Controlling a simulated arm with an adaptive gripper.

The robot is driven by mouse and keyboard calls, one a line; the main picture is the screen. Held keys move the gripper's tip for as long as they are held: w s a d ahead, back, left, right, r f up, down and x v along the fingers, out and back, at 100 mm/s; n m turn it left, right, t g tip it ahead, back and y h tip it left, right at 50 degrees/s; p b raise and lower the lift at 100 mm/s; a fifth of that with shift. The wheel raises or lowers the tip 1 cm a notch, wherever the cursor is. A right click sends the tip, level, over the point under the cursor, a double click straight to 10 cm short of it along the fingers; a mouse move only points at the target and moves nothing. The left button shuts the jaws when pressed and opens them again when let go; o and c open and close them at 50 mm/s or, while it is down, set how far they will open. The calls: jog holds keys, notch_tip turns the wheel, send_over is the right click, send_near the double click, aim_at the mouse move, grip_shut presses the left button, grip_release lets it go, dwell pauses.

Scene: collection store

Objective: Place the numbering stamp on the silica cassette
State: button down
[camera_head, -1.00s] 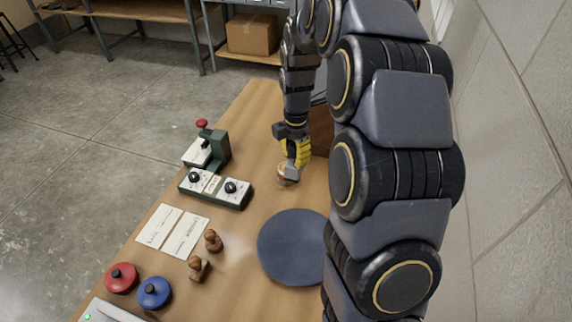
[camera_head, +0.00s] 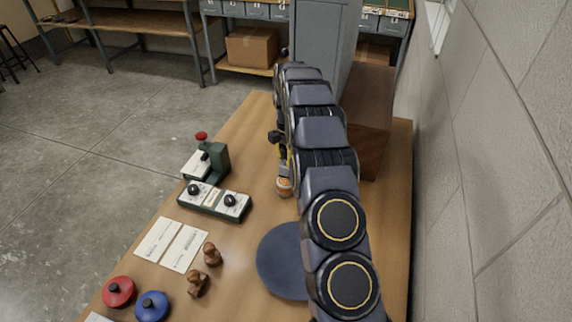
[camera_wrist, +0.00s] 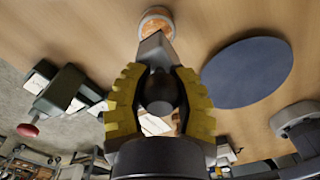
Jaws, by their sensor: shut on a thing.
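My gripper (camera_wrist: 158,76) has its yellow fingers shut on the numbering stamp, which has a round black knob and a grey block-like body (camera_wrist: 155,48). In the head view my gripper (camera_head: 283,158) is mostly hidden by my arm. The silica cassette appears to be the small round orange-and-white piece (camera_wrist: 157,21) on the table beyond the stamp. It also shows in the head view (camera_head: 284,187), just below the gripper. In the wrist view the stamp's far end overlaps the cassette's near edge. I cannot tell whether they touch.
A blue round mat (camera_head: 280,265) lies nearer. To the left are a green press with a red knob (camera_head: 218,160), a green base with black-knobbed blocks (camera_head: 213,213), cards (camera_head: 184,248), brown stamps (camera_head: 211,255) and red (camera_head: 118,291) and blue tins (camera_head: 152,306). A brown box (camera_head: 372,120) stands behind my arm.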

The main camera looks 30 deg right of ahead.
aim_at(286, 166)
jog(key=shift+w+f, duration=0.3)
jog(key=shift+f, duration=1.5)
jog(key=shift+f, duration=0.2)
jog(key=c, duration=0.8)
grip_release()
jog(key=shift+r, duration=0.1)
